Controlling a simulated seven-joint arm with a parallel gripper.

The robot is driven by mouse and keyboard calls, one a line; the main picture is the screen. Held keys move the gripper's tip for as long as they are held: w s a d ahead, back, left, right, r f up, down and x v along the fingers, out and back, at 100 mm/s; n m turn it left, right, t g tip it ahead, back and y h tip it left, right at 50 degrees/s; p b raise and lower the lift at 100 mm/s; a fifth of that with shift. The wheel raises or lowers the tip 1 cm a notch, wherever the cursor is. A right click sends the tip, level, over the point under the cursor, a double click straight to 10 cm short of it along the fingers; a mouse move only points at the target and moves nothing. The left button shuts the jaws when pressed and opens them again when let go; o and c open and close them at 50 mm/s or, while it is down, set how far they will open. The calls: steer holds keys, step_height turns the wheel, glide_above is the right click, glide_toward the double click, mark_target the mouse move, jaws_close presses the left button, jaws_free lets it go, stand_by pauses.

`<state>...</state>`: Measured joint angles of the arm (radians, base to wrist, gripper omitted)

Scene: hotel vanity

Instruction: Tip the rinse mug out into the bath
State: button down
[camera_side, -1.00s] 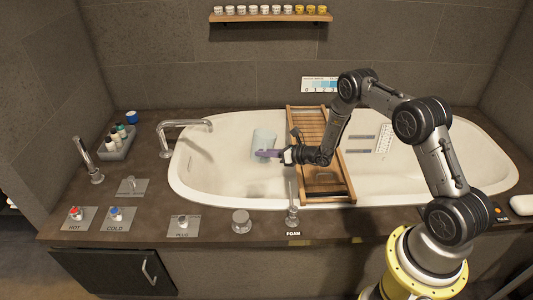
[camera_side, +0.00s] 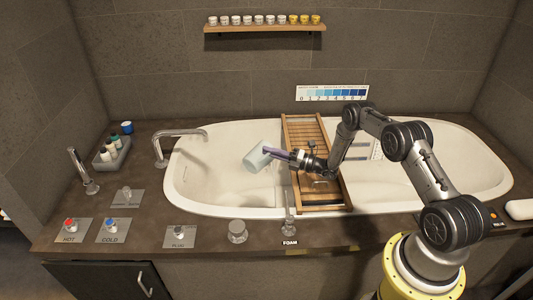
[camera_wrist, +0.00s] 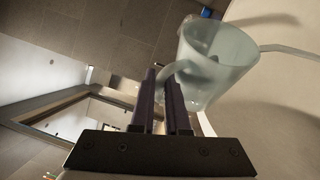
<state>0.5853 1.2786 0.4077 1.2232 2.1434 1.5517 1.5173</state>
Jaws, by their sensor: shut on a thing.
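The rinse mug (camera_side: 257,159) is a pale, translucent cup hanging over the left part of the white bath (camera_side: 200,188). It is tilted well over in the side view, leaning toward the lower left. My gripper (camera_side: 270,152) comes from the right, with its purple fingers shut on the mug's upper right side. In the wrist view the mug (camera_wrist: 222,68) is right of the dark fingers (camera_wrist: 165,88), with its handle side at the fingertips. I cannot tell whether any water is left in it or coming out.
A wooden bath rack (camera_side: 303,128) crosses the bath just right of the mug, under my arm. A chrome spout (camera_side: 180,135) reaches over the left rim. A grey bottle tray (camera_side: 111,152) stands at the left. The left bath floor looks clear.

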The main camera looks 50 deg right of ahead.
steer(key=shift+d+f+m+t+h, duration=0.2)
steer(key=shift+d+f+m+t, duration=0.4)
steer(key=shift+m, duration=0.6)
steer(key=shift+d+f+m+t+h, duration=0.3)
steer(key=shift+f+m, duration=0.35)
steer(key=shift+m, duration=0.55)
steer(key=shift+d+f+m+t+h, duration=0.1)
steer(key=shift+d+f+m+t, duration=0.45)
steer(key=shift+m, duration=0.65)
steer(key=shift+a, duration=0.1)
